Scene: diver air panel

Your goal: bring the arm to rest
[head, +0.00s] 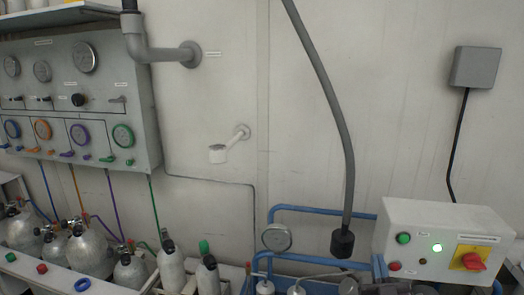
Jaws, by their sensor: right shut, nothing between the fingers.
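I cannot make out either of my grippers or arms in the head view. The task names no other object. A grey air panel (88,118) with several gauges hangs on the wall at the left. Small coloured valve handles sit along its lower part.
Several grey gas cylinders (92,252) stand in a rack at the lower left. A grey hose (330,105) with a black end hangs in the middle. Blue-framed equipment (310,212) and a switch box (440,243) with a lit green button fill the lower right.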

